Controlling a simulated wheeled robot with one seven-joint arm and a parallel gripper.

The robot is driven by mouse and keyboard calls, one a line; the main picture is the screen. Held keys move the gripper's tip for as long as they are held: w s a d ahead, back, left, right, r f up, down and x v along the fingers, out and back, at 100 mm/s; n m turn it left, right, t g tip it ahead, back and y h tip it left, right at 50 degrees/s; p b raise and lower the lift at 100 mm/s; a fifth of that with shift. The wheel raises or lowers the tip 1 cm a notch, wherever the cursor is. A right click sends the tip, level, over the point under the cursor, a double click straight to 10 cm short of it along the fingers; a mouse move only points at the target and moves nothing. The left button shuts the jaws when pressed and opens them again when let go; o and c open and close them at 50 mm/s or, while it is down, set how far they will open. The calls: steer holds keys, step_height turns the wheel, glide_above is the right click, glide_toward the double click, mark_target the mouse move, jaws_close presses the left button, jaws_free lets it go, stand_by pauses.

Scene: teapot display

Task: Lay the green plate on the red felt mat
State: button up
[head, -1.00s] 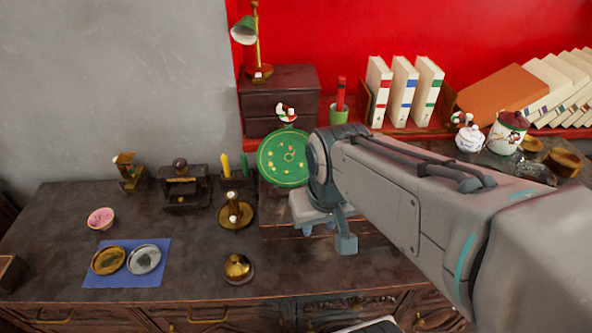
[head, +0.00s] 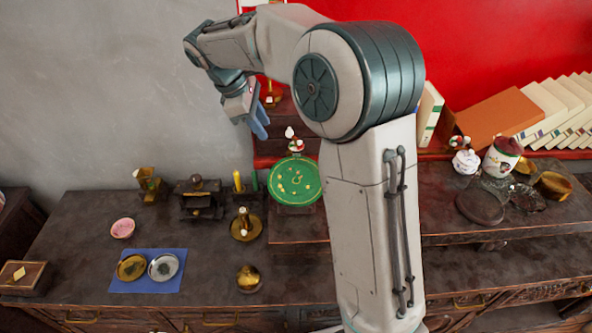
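The green plate (head: 294,190) has yellowish spots and stands face toward me near the left end of the raised shelf, just left of my arm. My gripper (head: 258,124) is raised above and to the left of the plate, apart from it. Its fingers point down, but I cannot tell whether they are open or shut. No object shows between them. I see no red felt mat; the mat in view is blue (head: 145,286), at the front left of the dark counter.
A gold dish (head: 131,267) and a silver dish (head: 164,267) lie on the blue mat. A pink bowl (head: 123,228), a brass candle holder (head: 246,226) and a round brass pot (head: 249,279) stand nearby. Books (head: 503,122) and jars (head: 503,157) are at right. My arm hides the middle.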

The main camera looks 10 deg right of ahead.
steer(key=w, duration=0.1)
steer(key=p, duration=0.1)
glide_toward(286, 159)
steer(key=f, duration=0.1)
steer(key=d+f, duration=0.1)
steer(key=shift+w+f+n, duration=0.1)
steer(key=shift+f+n, duration=0.2)
steer(key=shift+f, duration=0.05)
steer(key=p+x, duration=0.1)
steer(key=x, duration=0.3)
steer(key=shift+d, duration=0.2)
steer(key=shift+d+f, duration=0.15)
steer(key=shift+f, duration=0.35)
jaws_close()
